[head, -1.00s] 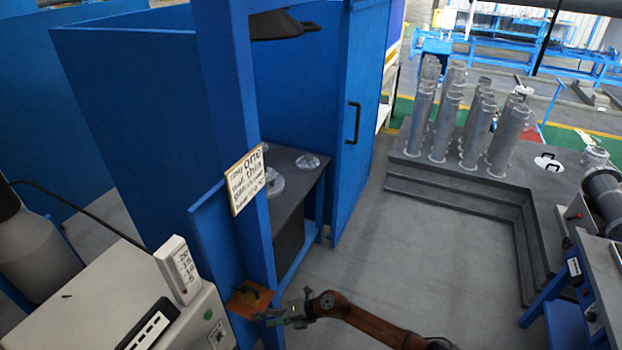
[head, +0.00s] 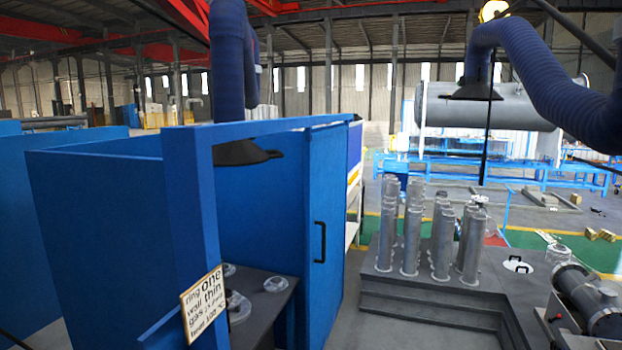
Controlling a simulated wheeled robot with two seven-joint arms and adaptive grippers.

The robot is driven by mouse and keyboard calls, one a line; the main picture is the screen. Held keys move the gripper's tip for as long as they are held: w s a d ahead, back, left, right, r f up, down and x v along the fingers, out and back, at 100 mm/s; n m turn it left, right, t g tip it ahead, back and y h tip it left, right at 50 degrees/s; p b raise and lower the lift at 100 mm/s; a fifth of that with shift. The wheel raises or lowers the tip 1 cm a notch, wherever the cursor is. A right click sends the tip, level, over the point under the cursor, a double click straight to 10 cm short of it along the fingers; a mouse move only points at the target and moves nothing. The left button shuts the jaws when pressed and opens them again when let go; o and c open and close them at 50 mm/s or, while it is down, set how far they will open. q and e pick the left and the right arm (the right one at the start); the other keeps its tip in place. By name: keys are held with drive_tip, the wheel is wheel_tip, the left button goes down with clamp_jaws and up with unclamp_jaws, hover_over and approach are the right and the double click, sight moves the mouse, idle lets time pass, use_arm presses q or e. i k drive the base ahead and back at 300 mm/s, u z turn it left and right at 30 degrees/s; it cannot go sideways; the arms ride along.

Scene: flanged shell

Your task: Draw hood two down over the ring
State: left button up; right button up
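Two dark extraction hoods hang on blue flexible ducts. One hood (head: 245,153) hangs inside the blue booth, high above the dark table. The other hood (head: 474,92) hangs at the upper right, in front of the large grey tank. I see no marking that tells which is hood two. Pale ring-like flanged pieces lie on the booth table: one ring piece (head: 276,284) at the right, and another (head: 238,308) partly hidden by the blue post. No hood touches any of them. Neither of my grippers is in view.
A sign (head: 203,303) on the booth post reads "ring one", "wall thin", with smaller words hard to read. The booth door (head: 327,210) has a black handle. Several upright grey flanged cylinders (head: 412,225) stand on a stepped grey platform (head: 430,305). Grey machinery (head: 595,300) is at the right.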

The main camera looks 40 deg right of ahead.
sight(243, 153)
drive_tip(key=z, duration=0.15)
drive_tip(key=k, duration=0.35)
drive_tip(key=z, duration=1.3)
drive_tip(key=i, duration=1.2)
drive_tip(key=u, duration=0.45)
